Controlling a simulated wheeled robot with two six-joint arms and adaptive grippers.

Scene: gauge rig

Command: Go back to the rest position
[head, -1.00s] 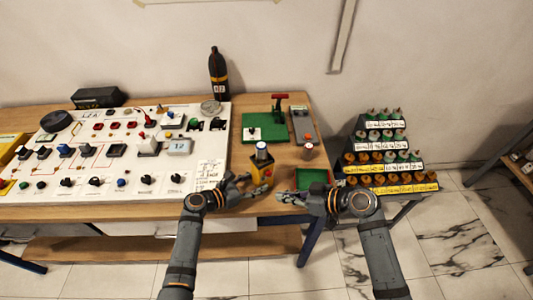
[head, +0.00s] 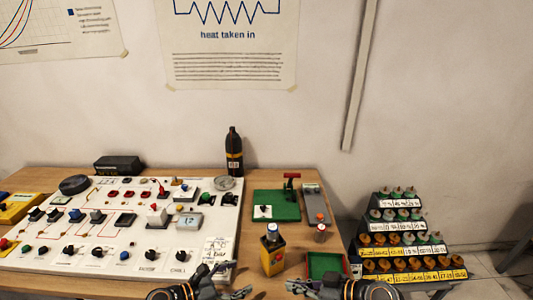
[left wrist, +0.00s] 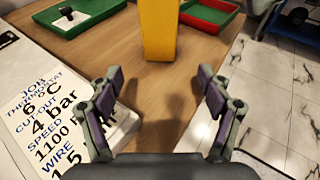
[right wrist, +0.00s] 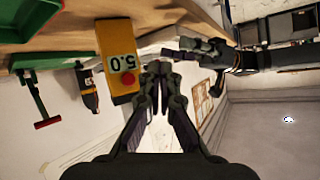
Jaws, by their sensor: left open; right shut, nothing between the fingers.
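My left gripper (head: 240,279) is at the bottom of the head view, in front of the workbench's near edge area. In the left wrist view its two fingers (left wrist: 160,80) are spread apart with nothing between them. My right gripper (head: 290,286) is just right of it, pointing towards it. In the right wrist view its fingertips (right wrist: 157,68) are together and empty. The left gripper also shows in the right wrist view (right wrist: 188,50). A yellow box (head: 272,259) stands close behind both grippers, touching neither as far as I can tell; its face shows "5.0" and a red button (right wrist: 127,79).
The white control panel (head: 130,250) fills the left of the bench. A green-and-red tray (head: 312,275) lies right of the yellow box, a green plate (head: 285,208) behind. A black bottle (head: 234,150) stands at the back. A stepped rack (head: 400,276) is at right. Floor shows beyond the bench's right edge.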

